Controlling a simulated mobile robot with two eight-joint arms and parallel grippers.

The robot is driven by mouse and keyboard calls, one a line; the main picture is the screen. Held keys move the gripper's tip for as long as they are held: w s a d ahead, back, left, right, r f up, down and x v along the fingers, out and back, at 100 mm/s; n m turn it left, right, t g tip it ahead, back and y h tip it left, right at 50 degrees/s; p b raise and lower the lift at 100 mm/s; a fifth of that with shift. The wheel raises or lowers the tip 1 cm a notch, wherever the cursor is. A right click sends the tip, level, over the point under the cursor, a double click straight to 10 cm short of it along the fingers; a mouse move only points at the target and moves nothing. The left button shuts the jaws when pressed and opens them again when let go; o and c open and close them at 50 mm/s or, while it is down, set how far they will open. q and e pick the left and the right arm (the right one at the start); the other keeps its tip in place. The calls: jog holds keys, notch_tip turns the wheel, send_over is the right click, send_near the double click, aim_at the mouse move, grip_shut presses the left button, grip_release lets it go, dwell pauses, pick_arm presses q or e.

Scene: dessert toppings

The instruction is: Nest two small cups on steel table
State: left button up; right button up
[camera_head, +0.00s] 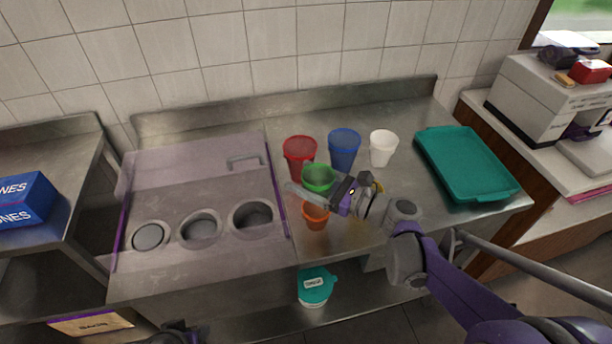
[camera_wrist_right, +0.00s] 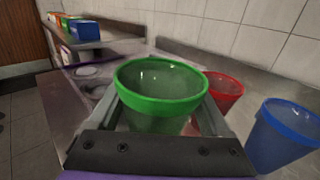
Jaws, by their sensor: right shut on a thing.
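My right gripper (camera_head: 312,194) is shut on a green cup (camera_head: 318,177), which is upright. In the right wrist view the green cup (camera_wrist_right: 160,95) sits between the two fingers. A small orange cup (camera_head: 315,217) stands on the steel table (camera_head: 365,215), just in front of the gripper and partly hidden by it. A red cup (camera_head: 299,152), a blue cup (camera_head: 344,149) and a white cup (camera_head: 383,148) stand behind. The red cup (camera_wrist_right: 226,90) and blue cup (camera_wrist_right: 283,135) also show in the wrist view. Only a dark piece of my left arm shows at the bottom edge.
A teal tray (camera_head: 465,165) lies on the table's right side. To the left is a metal unit with round wells (camera_head: 200,228) and a lid handle (camera_head: 245,161). A teal tub (camera_head: 316,288) sits on the lower shelf. A blue box (camera_head: 25,200) stands far left.

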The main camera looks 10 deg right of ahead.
aim_at(306, 202)
jog(key=shift+s+f+b, duration=0.2)
jog(key=shift+f+b, duration=0.1)
jog(key=shift+f, duration=0.2)
jog(key=shift+w+f+b, duration=0.15)
jog(key=shift+f+b, duration=2.25)
jog(key=shift+f, duration=0.65)
jog(key=o, duration=1.1)
jog(key=shift+r, duration=0.1)
jog(key=shift+r+p, duration=3.45)
jog(key=shift+r, duration=1)
